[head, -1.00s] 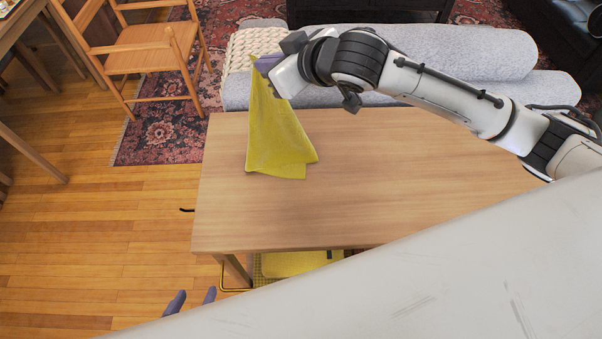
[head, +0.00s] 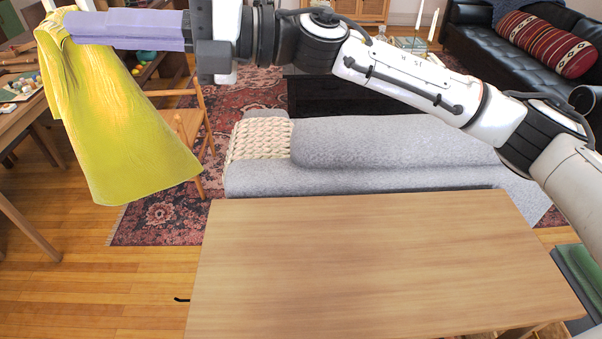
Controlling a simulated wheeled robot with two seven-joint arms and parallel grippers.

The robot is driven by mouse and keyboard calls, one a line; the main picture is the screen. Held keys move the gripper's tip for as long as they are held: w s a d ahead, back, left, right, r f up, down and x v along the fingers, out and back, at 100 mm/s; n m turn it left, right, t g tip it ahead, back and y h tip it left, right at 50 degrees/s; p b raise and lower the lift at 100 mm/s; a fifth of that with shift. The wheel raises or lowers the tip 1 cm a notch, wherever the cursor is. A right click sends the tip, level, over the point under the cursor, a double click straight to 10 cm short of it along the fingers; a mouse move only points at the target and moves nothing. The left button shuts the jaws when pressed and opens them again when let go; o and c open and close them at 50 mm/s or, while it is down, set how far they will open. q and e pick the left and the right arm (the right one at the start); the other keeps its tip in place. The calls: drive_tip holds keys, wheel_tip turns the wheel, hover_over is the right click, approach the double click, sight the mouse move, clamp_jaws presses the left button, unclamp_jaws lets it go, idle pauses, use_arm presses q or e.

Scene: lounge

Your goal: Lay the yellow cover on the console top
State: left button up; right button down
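The yellow cover (head: 125,125) hangs from my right gripper (head: 68,28) in the upper left of the head view. The gripper's purple fingers are shut on its top edge, and the cloth drapes down in folds. Its lower edge is in the air, apart from the console. The console top (head: 370,265) is a bare, light wooden surface in the lower middle, below and to the right of the cover. My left gripper is out of view.
A grey sofa (head: 400,150) with a knitted cream throw (head: 258,140) stands along the console's far edge. A wooden chair (head: 185,122) is partly hidden behind the cover. A table with small items (head: 20,95) stands at the left, and a black sofa (head: 520,45) at the upper right.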

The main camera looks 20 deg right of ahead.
drive_tip(key=s+d+f+n+g+h, duration=0.45)
drive_tip(key=f+n+h, duration=0.5)
drive_tip(key=n, duration=0.45)
drive_tip(key=w+d+r+n+t+h, duration=0.15)
drive_tip(key=d+n+h, duration=0.25)
drive_tip(key=d+h, duration=0.95)
drive_tip(key=d+f+y+b, duration=0.3)
drive_tip(key=f+b, duration=0.2)
drive_tip(key=f, duration=0.4)
drive_tip(key=shift+w+d+f+t+b, duration=0.15)
drive_tip(key=shift+w+f+t+b, duration=0.15)
drive_tip(key=shift+w+f, duration=0.1)
drive_tip(key=shift+d, duration=0.1)
